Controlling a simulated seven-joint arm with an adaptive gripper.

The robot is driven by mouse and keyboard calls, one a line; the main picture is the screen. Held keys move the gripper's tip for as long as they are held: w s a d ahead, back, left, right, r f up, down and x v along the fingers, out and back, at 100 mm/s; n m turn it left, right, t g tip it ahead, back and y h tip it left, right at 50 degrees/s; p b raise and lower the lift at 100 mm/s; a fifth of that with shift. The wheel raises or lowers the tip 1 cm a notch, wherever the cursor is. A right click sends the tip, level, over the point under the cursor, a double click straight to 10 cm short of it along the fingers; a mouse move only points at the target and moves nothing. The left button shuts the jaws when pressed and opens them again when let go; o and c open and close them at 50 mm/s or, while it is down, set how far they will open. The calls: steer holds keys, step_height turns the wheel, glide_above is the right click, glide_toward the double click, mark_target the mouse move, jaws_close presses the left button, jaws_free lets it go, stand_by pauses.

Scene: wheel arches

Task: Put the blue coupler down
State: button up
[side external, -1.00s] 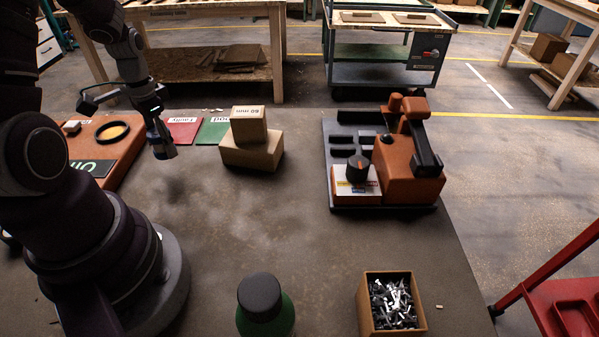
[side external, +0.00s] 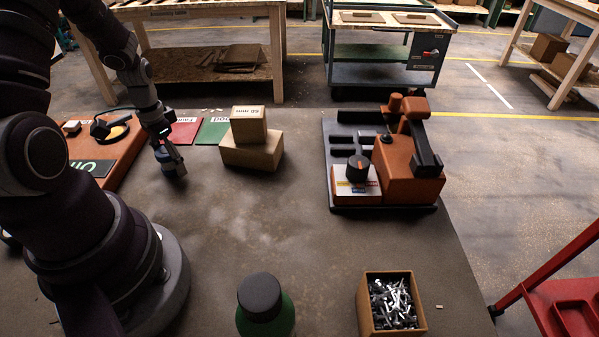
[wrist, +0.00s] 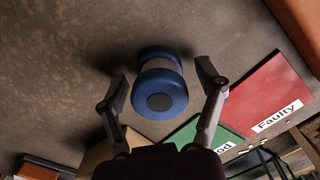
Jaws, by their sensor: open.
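The blue coupler (wrist: 158,82) is a blue spool shape with a paler waist. It sits between my gripper's fingers in the wrist view, with a gap on each side. In the side external view the coupler (side external: 173,168) appears upright on the table, in front of the red and green mats. My gripper (side external: 167,150) is just above and around it, pointing down. Its fingers (wrist: 162,92) are spread open in the wrist view. The coupler's underside is hidden.
The red Faulty mat (side external: 185,131) and green mat (side external: 213,131) lie behind. Stacked cardboard boxes (side external: 252,152) stand to the right. An orange machine (side external: 408,170) stands farther right. The middle table is clear.

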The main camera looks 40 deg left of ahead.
step_height(320, 180, up, 12)
steer(key=shift+r, duration=0.1)
steer(key=d+r+t, duration=0.2)
steer(key=d+r, duration=0.2)
steer(key=d, duration=0.5)
steer(key=d+r+m+t, duration=0.1)
steer(key=d+r+t, duration=0.2)
steer(key=d, duration=0.6)
steer(key=shift+w+r+t, duration=0.15)
steer(key=shift+r+t, duration=0.15)
steer(key=shift+r, duration=0.45)
